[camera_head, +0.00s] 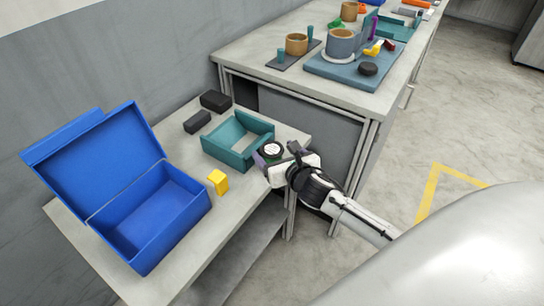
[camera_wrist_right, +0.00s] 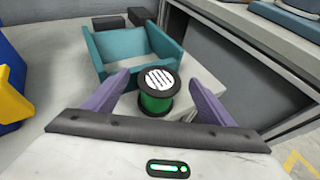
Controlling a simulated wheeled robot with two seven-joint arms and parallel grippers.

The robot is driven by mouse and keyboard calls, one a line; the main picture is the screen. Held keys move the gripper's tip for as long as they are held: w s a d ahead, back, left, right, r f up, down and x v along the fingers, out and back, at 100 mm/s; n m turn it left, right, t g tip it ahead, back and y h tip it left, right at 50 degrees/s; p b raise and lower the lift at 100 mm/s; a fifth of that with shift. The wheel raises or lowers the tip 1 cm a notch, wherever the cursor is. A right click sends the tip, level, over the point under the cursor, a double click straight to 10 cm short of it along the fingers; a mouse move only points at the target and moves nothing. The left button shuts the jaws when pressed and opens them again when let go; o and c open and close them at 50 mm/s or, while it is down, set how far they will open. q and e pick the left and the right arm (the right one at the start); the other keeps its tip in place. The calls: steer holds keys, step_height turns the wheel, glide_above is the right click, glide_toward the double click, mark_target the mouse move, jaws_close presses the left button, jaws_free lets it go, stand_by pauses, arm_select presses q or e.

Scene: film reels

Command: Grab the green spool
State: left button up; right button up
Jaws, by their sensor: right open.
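The green spool (camera_wrist_right: 157,103) stands upright on the low table in the right wrist view, with dark flanges and a white striped top. In the head view its round top (camera_head: 272,148) shows beside the right gripper, with its lower part mostly hidden. My right gripper (camera_wrist_right: 155,92) is open, with one purple finger on either side of the spool. Small gaps show between the fingers and the spool in the wrist view. The right gripper in the head view (camera_head: 274,158) is at the table's right edge. My left gripper is not in view.
A teal open box (camera_head: 236,152) stands just behind the spool. A blue lidded box (camera_head: 150,215), a yellow block (camera_head: 218,181) and two black blocks (camera_head: 215,101) are on the same table (camera_head: 215,245). A taller table (camera_head: 350,95) with several parts stands behind.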

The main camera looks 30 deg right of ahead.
steer(key=c, duration=1.2)
steer(key=shift+c, duration=0.6)
steer(key=shift+r, duration=0.15)
